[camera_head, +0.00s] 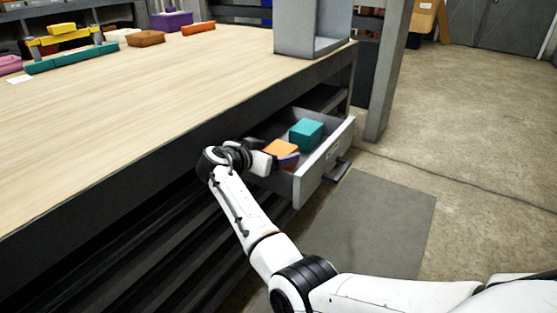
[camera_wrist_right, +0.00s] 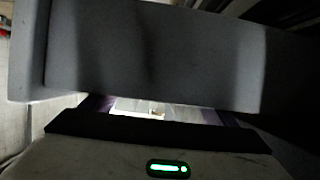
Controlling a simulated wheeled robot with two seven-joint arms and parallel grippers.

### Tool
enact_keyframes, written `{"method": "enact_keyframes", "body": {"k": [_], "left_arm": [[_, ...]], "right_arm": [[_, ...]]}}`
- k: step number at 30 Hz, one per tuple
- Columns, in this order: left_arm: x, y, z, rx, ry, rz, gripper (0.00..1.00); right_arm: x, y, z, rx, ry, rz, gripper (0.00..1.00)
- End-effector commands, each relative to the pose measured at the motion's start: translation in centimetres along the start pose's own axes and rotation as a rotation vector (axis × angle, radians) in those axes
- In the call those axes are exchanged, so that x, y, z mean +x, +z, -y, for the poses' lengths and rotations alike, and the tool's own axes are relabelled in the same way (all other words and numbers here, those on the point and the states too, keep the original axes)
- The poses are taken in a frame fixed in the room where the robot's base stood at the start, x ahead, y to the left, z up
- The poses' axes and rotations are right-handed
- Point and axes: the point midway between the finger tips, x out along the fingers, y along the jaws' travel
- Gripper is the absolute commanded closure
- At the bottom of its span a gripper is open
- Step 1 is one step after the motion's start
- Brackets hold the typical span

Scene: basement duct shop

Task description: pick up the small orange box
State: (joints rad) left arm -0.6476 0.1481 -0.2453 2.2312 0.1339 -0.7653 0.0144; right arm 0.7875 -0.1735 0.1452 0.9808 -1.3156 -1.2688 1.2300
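The small orange box (camera_head: 281,147) lies in the open grey drawer (camera_head: 318,172), toward its left side. My right gripper (camera_head: 275,157) reaches into the drawer from the left, right beside the orange box. Its fingers are partly hidden, and I cannot tell whether they touch the box. In the right wrist view the two purplish fingers (camera_wrist_right: 160,110) stand wide apart, with a bright patch between them. The orange box cannot be made out there. My left gripper is not in view.
A teal box (camera_head: 306,133) lies behind the orange one in the drawer. The workbench (camera_head: 130,110) overhangs the drawer's left. A grey surface (camera_wrist_right: 150,55) fills much of the wrist view close up. A grey mat (camera_head: 385,225) lies on the floor; the floor at right is clear.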

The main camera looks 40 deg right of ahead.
Motion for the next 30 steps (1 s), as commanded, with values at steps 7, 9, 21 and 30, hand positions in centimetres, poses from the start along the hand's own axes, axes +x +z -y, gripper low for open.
{"method": "enact_keyframes", "body": {"k": [7,9,21,30], "left_arm": [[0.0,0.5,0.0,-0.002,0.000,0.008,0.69],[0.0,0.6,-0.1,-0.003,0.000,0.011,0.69],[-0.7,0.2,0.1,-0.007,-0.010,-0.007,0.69],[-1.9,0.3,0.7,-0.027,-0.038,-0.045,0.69]], "right_arm": [[0.0,0.0,0.0,0.000,0.000,0.000,0.62],[-0.1,-0.1,0.0,0.001,0.000,-0.002,0.69],[-1.1,-2.7,0.1,0.004,-0.002,-0.003,0.69],[-3.3,-8.0,0.0,0.004,-0.002,-0.003,0.69]]}}
